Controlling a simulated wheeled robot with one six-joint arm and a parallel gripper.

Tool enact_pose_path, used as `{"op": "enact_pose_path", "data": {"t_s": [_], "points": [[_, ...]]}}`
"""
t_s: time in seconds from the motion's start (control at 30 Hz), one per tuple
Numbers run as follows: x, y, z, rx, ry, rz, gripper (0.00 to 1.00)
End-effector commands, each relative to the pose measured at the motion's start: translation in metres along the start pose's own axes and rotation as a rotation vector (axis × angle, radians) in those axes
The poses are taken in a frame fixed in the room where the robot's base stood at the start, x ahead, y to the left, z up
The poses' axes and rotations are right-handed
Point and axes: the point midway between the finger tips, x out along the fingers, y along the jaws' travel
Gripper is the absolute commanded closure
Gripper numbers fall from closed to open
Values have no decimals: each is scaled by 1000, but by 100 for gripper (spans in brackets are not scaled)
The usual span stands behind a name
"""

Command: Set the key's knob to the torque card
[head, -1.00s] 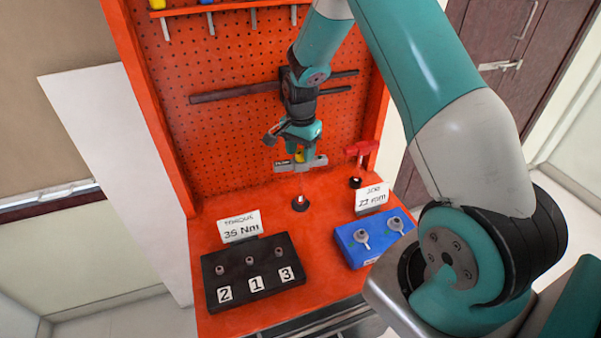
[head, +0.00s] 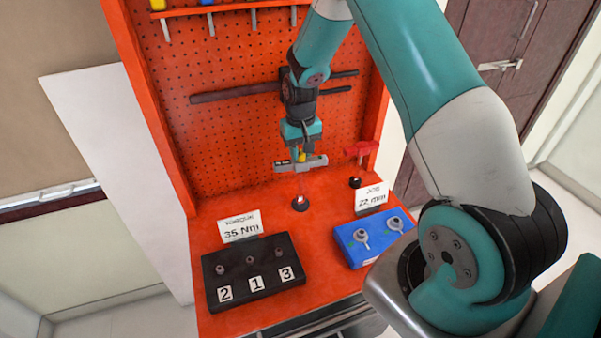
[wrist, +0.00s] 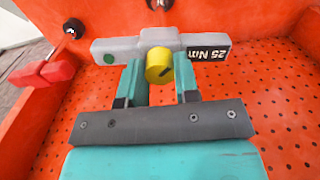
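The torque card (head: 240,226) is white and reads 35 Nm; it stands at the left behind a black block. The key (head: 300,164) is a grey bar on a thin upright shaft above a round dark foot on the bench. In the head view the gripper (head: 302,155) hides much of the knob.
The black block (head: 230,295) holds several sockets above labels 2, 1, 3. A blue block (head: 378,252) with two sockets and a white job card (head: 371,197) reading 22 mm stand at the right. A red-handled tool (head: 361,149) stands beside the key. The pegboard (head: 225,140) rises behind.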

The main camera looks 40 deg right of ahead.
Motion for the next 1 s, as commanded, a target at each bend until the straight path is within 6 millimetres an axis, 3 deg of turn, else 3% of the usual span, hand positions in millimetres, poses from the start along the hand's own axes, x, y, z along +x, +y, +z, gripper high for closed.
{"op": "enact_pose_path", "data": {"t_s": [0.53, 1.0], "points": [[0, 0, 0, 48, 0, 1, 84], [0, 0, 0, 812, 0, 1, 84]]}}
